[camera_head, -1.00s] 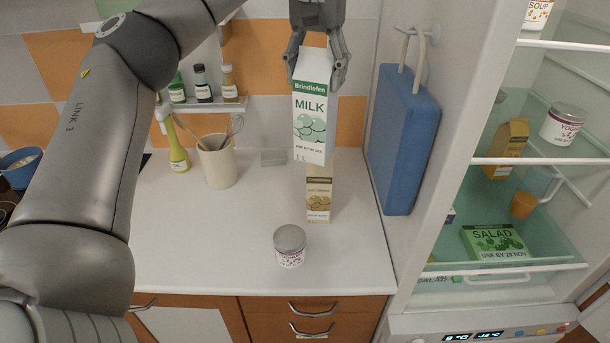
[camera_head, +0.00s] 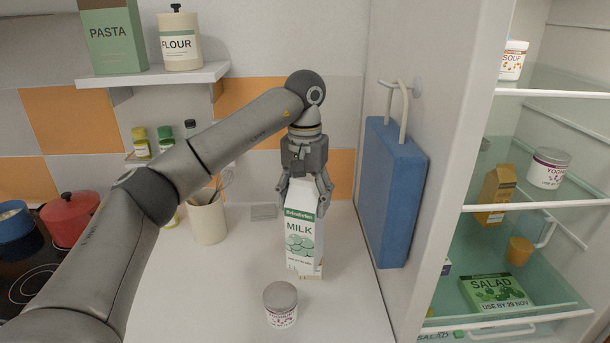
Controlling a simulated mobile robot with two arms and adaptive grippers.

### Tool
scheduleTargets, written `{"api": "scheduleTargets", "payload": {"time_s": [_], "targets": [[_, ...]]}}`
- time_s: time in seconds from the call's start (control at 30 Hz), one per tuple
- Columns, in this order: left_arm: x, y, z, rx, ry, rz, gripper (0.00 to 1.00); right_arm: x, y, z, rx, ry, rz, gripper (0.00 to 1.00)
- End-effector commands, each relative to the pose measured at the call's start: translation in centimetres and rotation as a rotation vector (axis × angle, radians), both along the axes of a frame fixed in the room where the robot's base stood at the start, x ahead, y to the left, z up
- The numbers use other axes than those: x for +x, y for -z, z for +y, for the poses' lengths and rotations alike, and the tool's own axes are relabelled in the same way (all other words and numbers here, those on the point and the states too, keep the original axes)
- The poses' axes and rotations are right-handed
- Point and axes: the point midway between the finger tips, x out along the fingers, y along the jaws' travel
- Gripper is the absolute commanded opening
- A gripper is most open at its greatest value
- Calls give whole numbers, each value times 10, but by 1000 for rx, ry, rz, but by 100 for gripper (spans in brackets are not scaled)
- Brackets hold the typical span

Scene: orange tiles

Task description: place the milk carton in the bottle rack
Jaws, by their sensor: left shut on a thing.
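The milk carton (camera_head: 299,240) is white with a green band and stands nearly upright in the head view, above the counter's middle. My left gripper (camera_head: 303,196) is shut on its top from above. Whether the carton's base touches the counter is hard to tell. I cannot make out a bottle rack in this view. My right gripper is not in view.
A yoghurt tub (camera_head: 281,306) stands on the white counter (camera_head: 225,285) in front. A utensil pot (camera_head: 208,219) is left of the carton. A blue board (camera_head: 391,190) hangs at the right, beside an open fridge with stocked glass shelves (camera_head: 540,204).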

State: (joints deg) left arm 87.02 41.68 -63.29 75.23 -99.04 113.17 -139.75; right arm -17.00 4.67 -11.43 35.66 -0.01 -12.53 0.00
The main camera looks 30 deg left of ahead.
Motion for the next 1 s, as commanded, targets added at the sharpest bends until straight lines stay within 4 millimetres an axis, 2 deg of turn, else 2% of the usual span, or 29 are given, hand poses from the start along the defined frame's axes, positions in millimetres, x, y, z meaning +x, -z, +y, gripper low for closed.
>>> {"api": "scheduleTargets", "payload": {"time_s": [0.1, 0.3, 0.57, 0.83, 1.0], "targets": [[-1, 23, 0, -1, 1, 1, 0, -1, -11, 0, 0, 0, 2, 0], [-1, 59, 0, -2, 1, -1, 0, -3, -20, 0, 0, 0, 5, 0], [0, 77, 0, -2, 1, -3, 0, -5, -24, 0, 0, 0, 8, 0], [0, 110, -1, -3, 1, -2, 0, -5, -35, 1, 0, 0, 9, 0], [1, 116, 0, -2, 1, -5, 0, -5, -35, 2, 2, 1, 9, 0]]}}
